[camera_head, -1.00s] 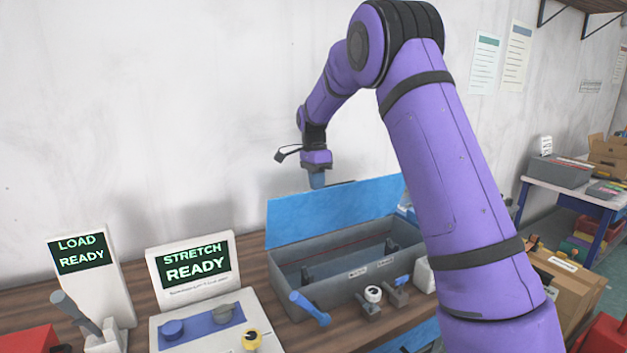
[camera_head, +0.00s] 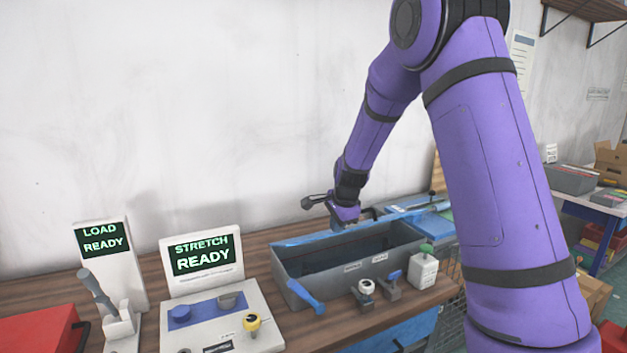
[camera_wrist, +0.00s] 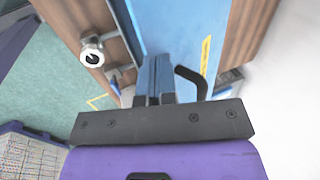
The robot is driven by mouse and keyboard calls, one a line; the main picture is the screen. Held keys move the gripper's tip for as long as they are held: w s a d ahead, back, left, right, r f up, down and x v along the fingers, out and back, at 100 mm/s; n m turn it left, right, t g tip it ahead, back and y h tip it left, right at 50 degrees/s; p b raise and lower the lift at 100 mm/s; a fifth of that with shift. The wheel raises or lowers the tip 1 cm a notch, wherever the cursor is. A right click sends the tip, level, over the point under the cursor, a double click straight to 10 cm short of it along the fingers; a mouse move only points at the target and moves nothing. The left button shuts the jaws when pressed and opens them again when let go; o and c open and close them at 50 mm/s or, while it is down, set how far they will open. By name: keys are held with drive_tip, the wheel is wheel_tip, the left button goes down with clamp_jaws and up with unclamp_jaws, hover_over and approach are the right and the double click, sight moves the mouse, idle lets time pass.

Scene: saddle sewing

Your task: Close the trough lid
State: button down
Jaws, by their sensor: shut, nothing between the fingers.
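The grey trough (camera_head: 347,285) stands on the wooden bench, and its dark inside still shows in the head view. Its blue lid (camera_head: 303,240) shows as a thin, nearly edge-on strip along the back rim, apparently tilted forward and not down on the front rim. In the wrist view a broad blue face, seemingly the lid (camera_wrist: 185,28), lies beyond my fingers and has a yellow mark. My gripper (camera_wrist: 155,78) is shut and empty. In the head view my gripper (camera_head: 343,222) is behind the lid's upper edge; contact cannot be told.
The stretch panel (camera_head: 203,262) and load panel (camera_head: 102,245) are at left.

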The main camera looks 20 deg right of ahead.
drive_tip(key=s+f, duration=0.1)
drive_tip(key=f, duration=0.2)
drive_tip(key=s+f, duration=0.1)
drive_tip(key=f, duration=0.2)
drive_tip(key=s+f, duration=0.1)
drive_tip(key=f, duration=0.2)
drive_tip(key=shift+s+f, duration=0.45)
drive_tip(key=shift+f, duration=0.05)
drive_tip(key=shift+s+f, duration=0.1)
